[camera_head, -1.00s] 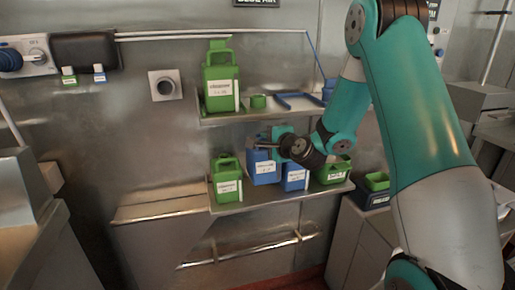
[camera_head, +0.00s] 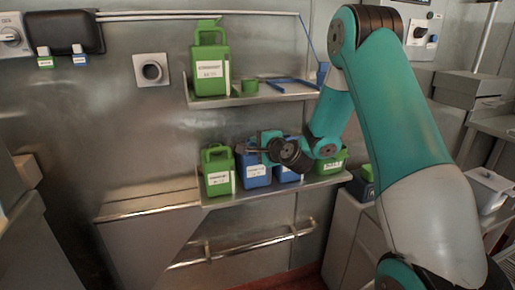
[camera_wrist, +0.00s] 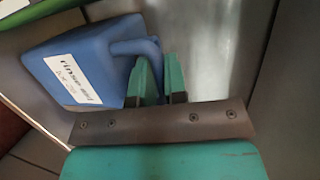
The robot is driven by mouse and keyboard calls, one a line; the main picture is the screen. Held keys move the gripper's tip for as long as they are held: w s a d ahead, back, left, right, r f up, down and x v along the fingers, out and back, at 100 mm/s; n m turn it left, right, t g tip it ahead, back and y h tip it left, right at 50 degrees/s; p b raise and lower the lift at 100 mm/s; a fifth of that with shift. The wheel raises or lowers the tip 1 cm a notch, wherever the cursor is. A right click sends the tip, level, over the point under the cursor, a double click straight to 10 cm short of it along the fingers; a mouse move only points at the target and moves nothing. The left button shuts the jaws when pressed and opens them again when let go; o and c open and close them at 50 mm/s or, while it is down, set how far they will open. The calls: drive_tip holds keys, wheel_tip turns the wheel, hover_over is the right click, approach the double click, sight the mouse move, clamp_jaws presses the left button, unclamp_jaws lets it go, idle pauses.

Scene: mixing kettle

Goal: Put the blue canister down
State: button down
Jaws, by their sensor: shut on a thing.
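The blue canister (camera_head: 254,173) has a white label and is on or just above the lower shelf, between a green canister and another blue container; contact with the shelf is unclear. In the wrist view the blue canister (camera_wrist: 70,65) appears tilted, with a label reading "rinse-aid", and its looped handle reaches the fingers. My gripper (camera_head: 262,147) is at the top of this canister, shut on its handle. The green fingers of my gripper (camera_wrist: 164,82) show in the wrist view; the exact grip is partly hidden.
The lower shelf (camera_head: 225,200) also holds a green canister (camera_head: 217,172) at left, a blue container (camera_head: 289,174) and a green container (camera_head: 332,162) at right.

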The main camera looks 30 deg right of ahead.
drive_tip(key=c, duration=1.2)
unclamp_jaws()
drive_tip(key=shift+o, duration=0.2)
drive_tip(key=s+r+b, duration=0.2)
drive_tip(key=s+b, duration=0.4)
drive_tip(key=s, duration=0.5)
drive_tip(key=s+a+n+g+y, duration=0.4)
drive_tip(key=a+n, duration=0.3)
drive_tip(key=a, duration=0.4)
drive_tip(key=s+a+n+g+y, duration=0.4)
drive_tip(key=a+n, duration=0.4)
drive_tip(key=a, duration=0.3)
drive_tip(key=s+a+f+n+g+h, duration=0.1)
drive_tip(key=s+a+n+g+h, duration=0.2)
drive_tip(key=s+n+g, duration=0.4)
drive_tip(key=s+a+n, duration=0.1)
drive_tip(key=s+n, duration=0.3)
drive_tip(key=s, duration=0.6)
drive_tip(key=shift+a+f+g, duration=0.15)
drive_tip(key=shift+f+g, duration=0.05)
drive_tip(key=shift+g, duration=0.2)
